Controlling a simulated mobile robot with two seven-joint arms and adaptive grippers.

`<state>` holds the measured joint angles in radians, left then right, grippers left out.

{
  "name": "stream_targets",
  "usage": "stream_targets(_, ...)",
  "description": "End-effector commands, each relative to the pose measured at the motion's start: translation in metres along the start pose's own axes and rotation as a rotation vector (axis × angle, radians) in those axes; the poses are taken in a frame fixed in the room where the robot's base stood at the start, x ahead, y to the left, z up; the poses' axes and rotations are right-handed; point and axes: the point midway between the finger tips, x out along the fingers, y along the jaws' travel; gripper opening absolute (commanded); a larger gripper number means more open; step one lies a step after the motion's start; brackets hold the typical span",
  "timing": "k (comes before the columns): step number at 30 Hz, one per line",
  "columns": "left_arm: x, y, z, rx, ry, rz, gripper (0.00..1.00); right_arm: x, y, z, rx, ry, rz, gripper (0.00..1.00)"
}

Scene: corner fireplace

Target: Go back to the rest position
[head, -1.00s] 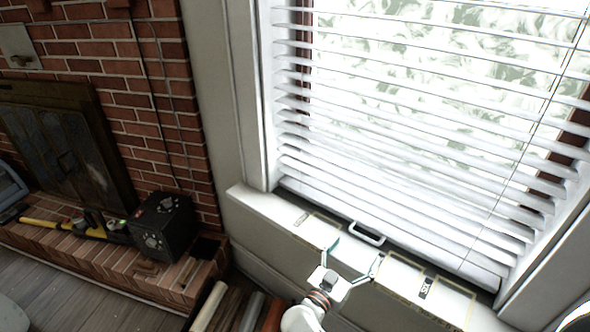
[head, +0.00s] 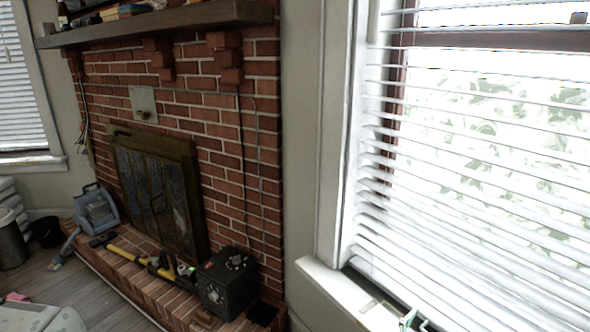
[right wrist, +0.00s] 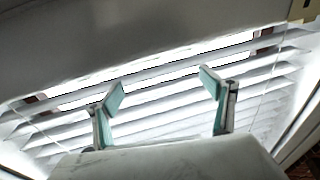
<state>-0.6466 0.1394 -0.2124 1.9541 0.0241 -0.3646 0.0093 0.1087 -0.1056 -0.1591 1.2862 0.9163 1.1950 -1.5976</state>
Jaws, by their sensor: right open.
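My right gripper (right wrist: 162,88) is open in the right wrist view, its two teal fingers apart with nothing between them. White blinds (right wrist: 150,115) show behind the fingers. In the head view only a small teal and white part of a gripper (head: 409,319) shows at the bottom edge, by the window sill; it appears to be the right one. My left gripper is not in view.
A window with white blinds (head: 470,200) and a pale sill (head: 345,290) fills the right. A brick fireplace (head: 225,120) stands left. On its hearth are a black box (head: 228,283) and a yellow tool (head: 135,255). A blue-grey object (head: 97,208) stands farther left.

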Motion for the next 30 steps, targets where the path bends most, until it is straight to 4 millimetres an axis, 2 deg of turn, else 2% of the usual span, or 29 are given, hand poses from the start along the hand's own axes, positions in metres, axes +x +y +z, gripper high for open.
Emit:
stream_targets(4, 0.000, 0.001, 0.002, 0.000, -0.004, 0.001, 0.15, -0.037, -0.017, -0.009, 0.006, 0.087, -0.286, 0.82)
stream_targets(6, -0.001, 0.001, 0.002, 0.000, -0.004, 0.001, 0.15, -0.063, -0.028, -0.009, 0.001, 0.093, -0.436, 0.82)
stream_targets(8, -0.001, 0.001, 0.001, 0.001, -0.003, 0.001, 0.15, -0.089, -0.035, -0.004, -0.011, 0.077, -0.560, 0.82)
stream_targets(12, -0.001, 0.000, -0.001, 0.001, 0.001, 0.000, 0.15, -0.155, -0.038, 0.021, -0.070, -0.030, -0.816, 0.82)
stream_targets(14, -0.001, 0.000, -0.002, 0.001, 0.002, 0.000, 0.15, -0.185, -0.032, 0.037, -0.109, -0.102, -0.905, 0.82)
stream_targets(17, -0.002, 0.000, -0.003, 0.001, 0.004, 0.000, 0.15, -0.231, -0.012, 0.064, -0.187, -0.242, -1.015, 0.82)
stream_targets(18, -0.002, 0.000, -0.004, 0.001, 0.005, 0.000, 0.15, -0.246, -0.001, 0.074, -0.221, -0.299, -1.043, 0.82)
stream_targets(21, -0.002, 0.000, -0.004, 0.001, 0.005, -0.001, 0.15, -0.277, 0.028, 0.095, -0.299, -0.426, -1.077, 0.82)
stream_targets(25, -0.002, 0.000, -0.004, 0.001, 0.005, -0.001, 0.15, -0.298, 0.058, 0.111, -0.373, -0.536, -1.078, 0.82)
stream_targets(30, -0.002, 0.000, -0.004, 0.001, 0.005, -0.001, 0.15, -0.305, 0.073, 0.117, -0.405, -0.587, -1.066, 0.82)
